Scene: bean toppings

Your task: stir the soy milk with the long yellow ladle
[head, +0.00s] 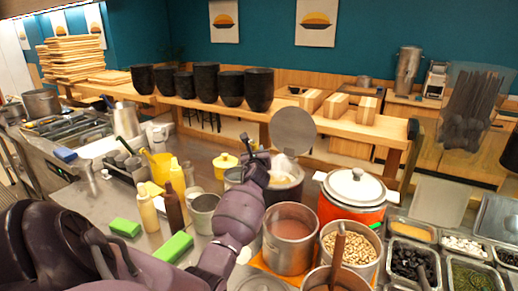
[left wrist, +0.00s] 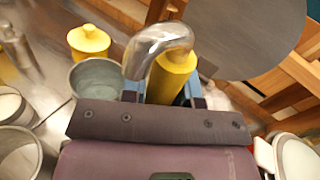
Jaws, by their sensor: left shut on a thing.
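My left gripper (head: 256,162) is over the counter, beside a round metal pot (head: 288,190) that my arm partly hides. In the left wrist view it is shut on the yellow handle (left wrist: 172,78) of the ladle, whose bent silver end (left wrist: 158,42) sticks up above the jaws. The ladle's lower end is hidden. Something whitish (head: 284,167) shows at the pot's mouth; I cannot tell whether the ladle is in it. A round grey lid (head: 293,131) stands raised behind the pot and also shows in the left wrist view (left wrist: 235,35). My right gripper is not in view.
A pot of brownish liquid (head: 291,237), a pot of beans (head: 350,250) and a lidded orange pot (head: 352,196) crowd the right side. A grey metal pot (head: 203,212), bottles (head: 148,210) and a small yellow lidded pot (head: 225,164) stand left. Black cups (head: 206,80) line the shelf.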

